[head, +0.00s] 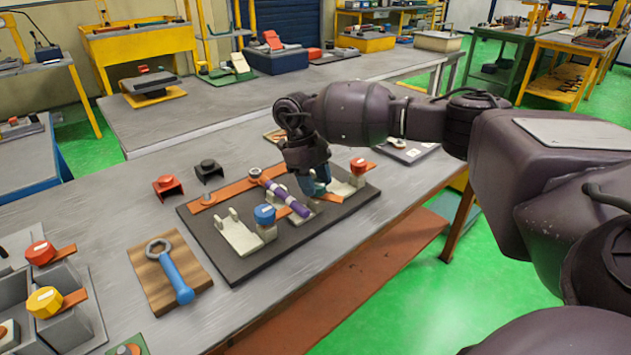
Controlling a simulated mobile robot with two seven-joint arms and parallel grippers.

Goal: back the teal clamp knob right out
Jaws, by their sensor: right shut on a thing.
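My right gripper (316,184) points down over the dark fixture board (240,267) and is shut on the teal clamp knob (322,173). Only a little of the teal knob shows between and beside the fingers, so its thread and seat are hidden. A purple-banded rod (285,199) lies on pale supports just left of the gripper. My left gripper is not in view.
A blue knob (264,213) and a red knob (358,165) stand on pale blocks either side of the gripper. A blue-handled wrench (176,275) lies on a wooden board at left. Red (167,186) and black (208,170) brackets stand behind. Bins with red and yellow knobs fill the lower left.

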